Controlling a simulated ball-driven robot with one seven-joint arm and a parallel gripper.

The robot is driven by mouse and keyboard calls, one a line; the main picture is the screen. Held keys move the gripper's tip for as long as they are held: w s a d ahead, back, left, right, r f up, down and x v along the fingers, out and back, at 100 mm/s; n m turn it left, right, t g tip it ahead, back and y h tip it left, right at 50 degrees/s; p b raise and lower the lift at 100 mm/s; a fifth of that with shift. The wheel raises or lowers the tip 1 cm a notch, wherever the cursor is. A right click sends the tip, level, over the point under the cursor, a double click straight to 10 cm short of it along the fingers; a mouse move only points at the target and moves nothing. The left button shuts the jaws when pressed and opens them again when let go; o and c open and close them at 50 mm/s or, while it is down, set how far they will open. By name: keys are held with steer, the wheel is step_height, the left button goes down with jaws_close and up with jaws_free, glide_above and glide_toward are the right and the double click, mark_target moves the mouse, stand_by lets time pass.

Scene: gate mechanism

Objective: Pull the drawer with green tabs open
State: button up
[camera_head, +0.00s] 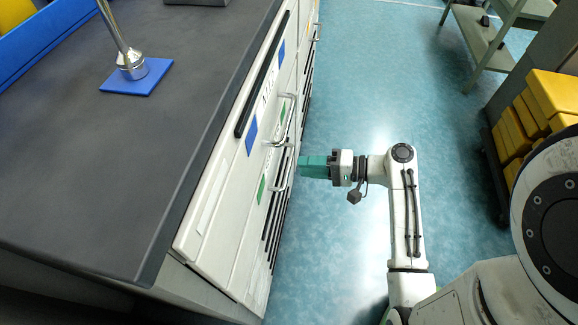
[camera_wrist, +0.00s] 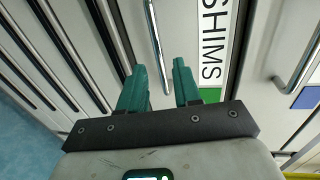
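The drawer with green tabs is the second one down in the light cabinet front. In the head view, one green tab (camera_head: 261,190) is near its end and another (camera_head: 282,110) farther along. In the wrist view, a green tab (camera_wrist: 210,95) shows partly behind the right finger, below the SHIMS label (camera_wrist: 212,50). The drawer's silver bar handle (camera_wrist: 157,45) runs between the fingertips of my gripper (camera_wrist: 159,68). My gripper, with teal fingers, is open around the handle's line; contact cannot be told. In the head view it (camera_head: 312,167) is beside the cabinet front. The drawer looks shut.
The drawer above has blue tabs (camera_head: 251,137) and its own handle (camera_wrist: 298,55). A dark countertop (camera_head: 130,150) overhangs the cabinet. Black slotted strips (camera_head: 277,215) lie below. Blue floor (camera_head: 365,80) is clear right of the cabinet; yellow boxes (camera_head: 550,95) stand far right.

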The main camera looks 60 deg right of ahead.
mark_target(289, 165)
steer(key=shift+x, duration=2.8)
steer(key=shift+c, duration=0.2)
steer(key=shift+s, duration=0.1)
jaws_close()
